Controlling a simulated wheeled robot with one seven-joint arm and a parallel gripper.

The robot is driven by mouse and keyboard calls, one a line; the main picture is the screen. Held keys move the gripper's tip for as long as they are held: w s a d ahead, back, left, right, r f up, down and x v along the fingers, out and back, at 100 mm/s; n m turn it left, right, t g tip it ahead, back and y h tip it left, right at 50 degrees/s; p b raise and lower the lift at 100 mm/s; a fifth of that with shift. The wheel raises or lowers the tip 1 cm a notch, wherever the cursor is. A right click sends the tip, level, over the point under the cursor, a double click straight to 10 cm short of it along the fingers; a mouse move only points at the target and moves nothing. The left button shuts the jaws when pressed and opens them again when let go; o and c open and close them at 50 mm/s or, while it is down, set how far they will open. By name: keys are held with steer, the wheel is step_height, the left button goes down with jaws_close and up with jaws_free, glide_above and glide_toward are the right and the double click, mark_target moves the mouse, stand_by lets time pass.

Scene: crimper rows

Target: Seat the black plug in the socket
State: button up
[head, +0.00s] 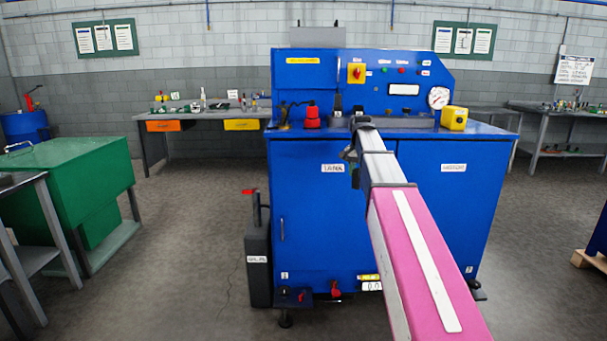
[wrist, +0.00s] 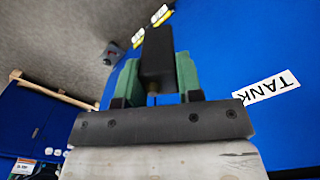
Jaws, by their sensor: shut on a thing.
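My gripper (wrist: 156,72) has two green fingers shut on the black plug (wrist: 157,52), a dark block with a small brass-coloured part at its near end. The plug sticks out past the fingertips in the wrist view. In the head view my gripper (head: 354,172) is a small dark shape in front of the blue machine's front, just right of the TANK label. The plug cannot be made out clearly there. I cannot pick out the socket in either view.
The blue machine (head: 305,235) stands straight ahead, with a red item (head: 312,117) and a yellow box (head: 454,118) on its top. A black canister (head: 258,265) stands at its left side. A green cabinet (head: 75,185) is farther left. Open floor lies between them.

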steer(key=s+a+f+n, duration=0.1)
steer(key=s+f+n, duration=0.5)
steer(key=s+f, duration=0.5)
steer(key=s, duration=0.4)
steer(key=shift+s+f+n, duration=0.25)
steer(key=shift+n, duration=0.05)
steer(key=shift+a, duration=0.2)
